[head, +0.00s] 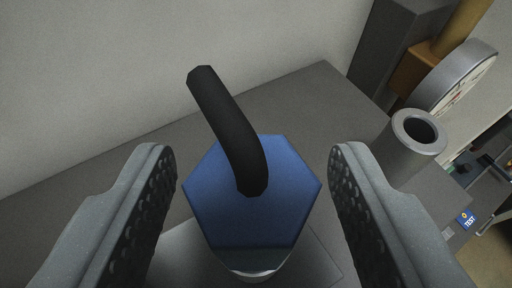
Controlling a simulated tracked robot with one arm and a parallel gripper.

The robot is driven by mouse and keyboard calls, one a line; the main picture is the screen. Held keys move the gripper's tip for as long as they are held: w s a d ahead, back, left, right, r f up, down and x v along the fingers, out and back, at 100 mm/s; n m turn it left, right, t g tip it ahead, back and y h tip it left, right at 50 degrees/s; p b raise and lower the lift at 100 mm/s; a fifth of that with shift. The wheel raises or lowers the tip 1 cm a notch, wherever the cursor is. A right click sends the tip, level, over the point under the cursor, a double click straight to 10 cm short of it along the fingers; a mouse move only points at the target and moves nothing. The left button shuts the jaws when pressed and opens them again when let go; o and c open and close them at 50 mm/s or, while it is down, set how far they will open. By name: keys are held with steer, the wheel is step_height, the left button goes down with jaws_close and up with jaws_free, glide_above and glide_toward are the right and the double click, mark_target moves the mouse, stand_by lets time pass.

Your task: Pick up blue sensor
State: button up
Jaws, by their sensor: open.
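The blue sensor (285,208) is a blue hexagonal block with a thick black bent cable (229,130) rising from its top. It stands on a grey surface in the middle of the head view. My gripper (252,165) is open, with one ridged finger to the left of the sensor and one to the right. A gap shows between the sensor and each finger. The lower part of the sensor is mostly hidden, with a pale rim showing under its near edge.
A grey hollow cylinder (394,150) stands to the right, beyond the right finger. A round dial gauge (462,78) and a dark box (393,45) are at the upper right. A pale wall (150,70) rises behind the grey surface (310,100). A small blue "TEST" label (467,219) shows at the right.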

steer(key=shift+w, duration=0.1)
steer(key=c, duration=1.1)
steer(key=shift+r, duration=0.15)
steer(key=shift+r+p, duration=0.45)
steer(key=shift+r, duration=1.65)
steer(key=shift+r+p, duration=2.55)
steer(key=shift+r, duration=0.2)
